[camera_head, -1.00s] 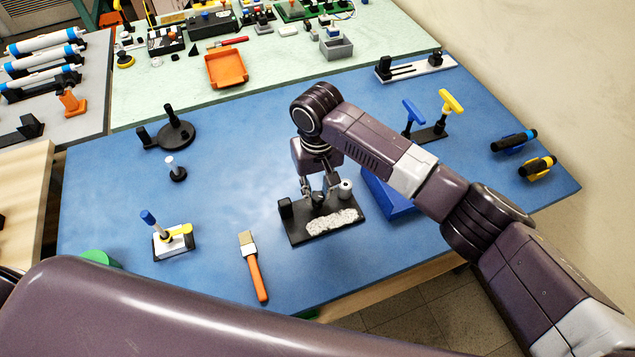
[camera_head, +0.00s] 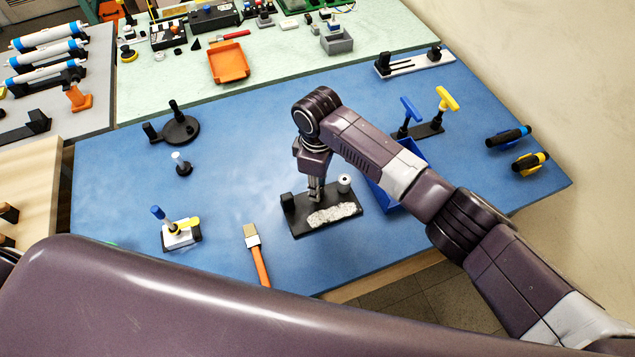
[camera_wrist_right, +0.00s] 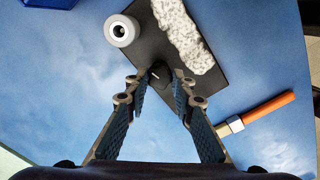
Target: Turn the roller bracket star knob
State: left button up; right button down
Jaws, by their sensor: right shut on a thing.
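The black bracket plate (camera_head: 345,198) lies on the blue table top and carries a rough white strip (camera_head: 330,214) and a pale roller (camera_head: 344,183). My right gripper (camera_head: 316,199) points down at the plate from above. In the right wrist view its fingers (camera_wrist_right: 161,84) are closed around a small dark knob (camera_wrist_right: 160,74), taken as the star knob, between the roller (camera_wrist_right: 121,30) and the white strip (camera_wrist_right: 185,35). The fingertips partly cover the knob, so its lobes are hard to make out. My left gripper is not in view.
A brush (camera_head: 254,252) lies left of the plate. A blue bin (camera_head: 378,198) stands close on its right, partly behind my arm. T-handled tools (camera_head: 447,100) stand further back.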

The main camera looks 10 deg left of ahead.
jog(key=shift+n, duration=1.4)
jog(key=c, duration=1.6)
grip_release()
notch_tip(320, 180, up, 12)
jog(key=shift+s+f, duration=0.1)
